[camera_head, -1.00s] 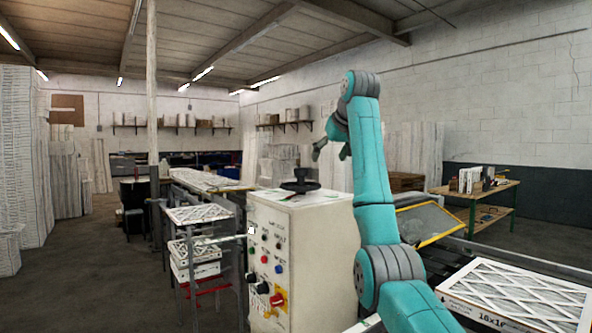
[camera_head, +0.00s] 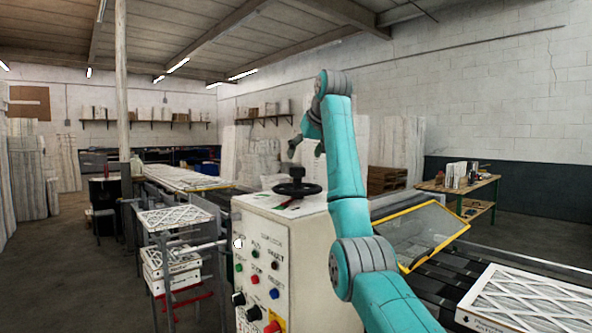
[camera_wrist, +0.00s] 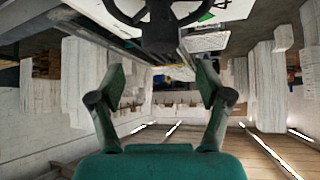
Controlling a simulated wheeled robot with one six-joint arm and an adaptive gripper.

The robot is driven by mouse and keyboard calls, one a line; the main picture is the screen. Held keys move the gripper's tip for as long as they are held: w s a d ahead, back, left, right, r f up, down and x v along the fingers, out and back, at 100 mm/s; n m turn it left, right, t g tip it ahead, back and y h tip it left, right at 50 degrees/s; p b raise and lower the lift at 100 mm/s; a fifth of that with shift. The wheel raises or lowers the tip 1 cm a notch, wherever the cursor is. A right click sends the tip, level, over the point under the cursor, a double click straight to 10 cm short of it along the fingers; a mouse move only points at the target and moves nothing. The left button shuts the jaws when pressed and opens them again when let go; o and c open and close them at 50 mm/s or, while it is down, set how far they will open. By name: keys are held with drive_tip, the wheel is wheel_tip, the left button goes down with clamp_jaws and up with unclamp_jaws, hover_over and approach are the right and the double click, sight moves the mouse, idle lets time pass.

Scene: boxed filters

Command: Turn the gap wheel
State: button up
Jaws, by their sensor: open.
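The gap wheel (camera_head: 297,189) is a black handwheel with an upright hub, lying flat on top of the cream control cabinet (camera_head: 318,215). In the wrist view, which is upside down, the wheel (camera_wrist: 159,38) shows at the top centre, beyond the fingertips. My gripper (camera_head: 306,148) is above the cabinet, a little higher than the wheel and apart from it. In the wrist view my gripper (camera_wrist: 160,80) has its two fingers spread wide with nothing between them.
The cabinet front carries several knobs and buttons, with a red switch (camera_head: 272,327) low down. A yellow-framed guard (camera_head: 418,235) stands right of my arm. A boxed filter (camera_head: 530,300) lies on the conveyor at right. Stacked filters (camera_head: 172,262) stand on a rack at left.

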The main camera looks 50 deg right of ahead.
sight(297, 169)
drive_tip(key=x, duration=0.8)
drive_tip(key=shift+a, duration=0.1)
clamp_jaws()
